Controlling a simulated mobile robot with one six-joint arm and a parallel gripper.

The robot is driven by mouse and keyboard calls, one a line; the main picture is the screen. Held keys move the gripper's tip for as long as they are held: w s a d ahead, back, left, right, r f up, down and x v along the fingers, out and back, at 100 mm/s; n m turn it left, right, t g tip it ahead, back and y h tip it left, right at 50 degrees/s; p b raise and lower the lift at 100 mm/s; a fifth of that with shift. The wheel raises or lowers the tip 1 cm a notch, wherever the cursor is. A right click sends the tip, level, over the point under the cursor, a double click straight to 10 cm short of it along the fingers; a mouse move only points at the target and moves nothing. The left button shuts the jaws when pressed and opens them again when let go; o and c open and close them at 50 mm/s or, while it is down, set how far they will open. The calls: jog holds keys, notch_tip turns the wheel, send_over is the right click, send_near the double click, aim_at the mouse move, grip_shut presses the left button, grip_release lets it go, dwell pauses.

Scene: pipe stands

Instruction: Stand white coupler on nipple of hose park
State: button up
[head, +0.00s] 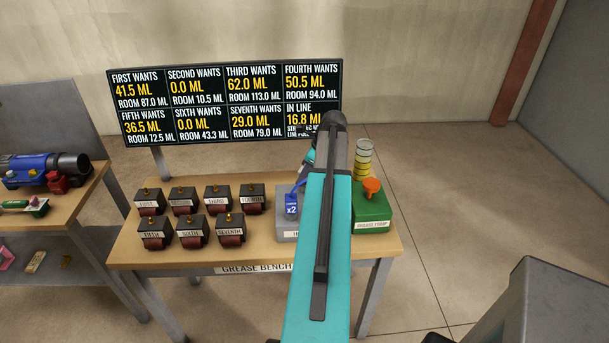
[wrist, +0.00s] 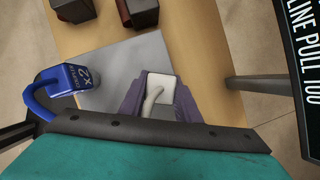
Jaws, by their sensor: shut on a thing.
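The white coupler (wrist: 162,84) is a pale block with a white hose curving from it. In the wrist view my gripper (wrist: 158,104) is shut on it, a purple-grey finger on either side. It is over the grey hose park (wrist: 98,106); I cannot tell if it touches. The nipple is hidden. A blue coupler (wrist: 70,80) marked x2, with a blue hose, is left of my gripper. It also shows in the head view (head: 291,204), on the hose park (head: 285,228). In the head view my teal arm hides the gripper and the white coupler.
The grease bench (head: 200,258) carries several dark labelled blocks (head: 191,229) left of the hose park. A green grease pump (head: 371,212) with an orange knob stands right of my arm. A black readout board (head: 226,103) rises behind the bench. A second table (head: 75,192) is at left.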

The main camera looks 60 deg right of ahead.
jog(key=shift+f, duration=0.15)
dwell(0.5)
jog(key=o, duration=1.2)
jog(key=a+b+v, duration=0.1)
jog(key=b+v, duration=0.2)
jog(key=v, duration=1)
jog(key=shift+d+r, duration=0.4)
jog(key=shift+d, duration=0.1)
